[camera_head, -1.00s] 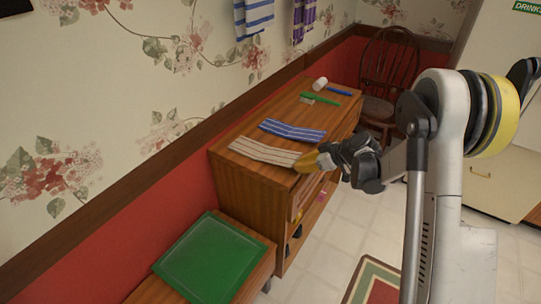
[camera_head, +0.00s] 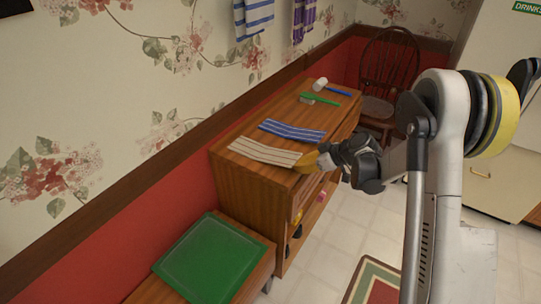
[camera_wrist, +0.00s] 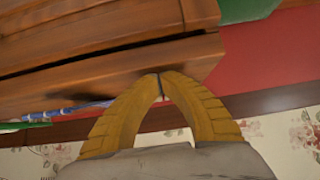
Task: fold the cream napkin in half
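The cream napkin (camera_head: 262,150), with thin brownish stripes, lies flat and spread out on top of the wooden cabinet (camera_head: 240,185). My gripper (camera_head: 300,165) has its yellow fingers at the cabinet's front edge, beside the napkin's right end. In the wrist view the fingertips (camera_wrist: 158,75) meet, and no cloth shows between them. The napkin cannot be made out in the wrist view. From the head view I cannot tell whether the fingers touch the napkin's end.
A blue striped cloth (camera_head: 292,131) lies just behind the napkin. A green brush (camera_head: 319,99) and a mallet with a white head (camera_head: 320,84) lie farther back. A green board (camera_head: 210,258) rests on a lower wooden surface in front. A chair (camera_head: 388,75) stands beyond.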

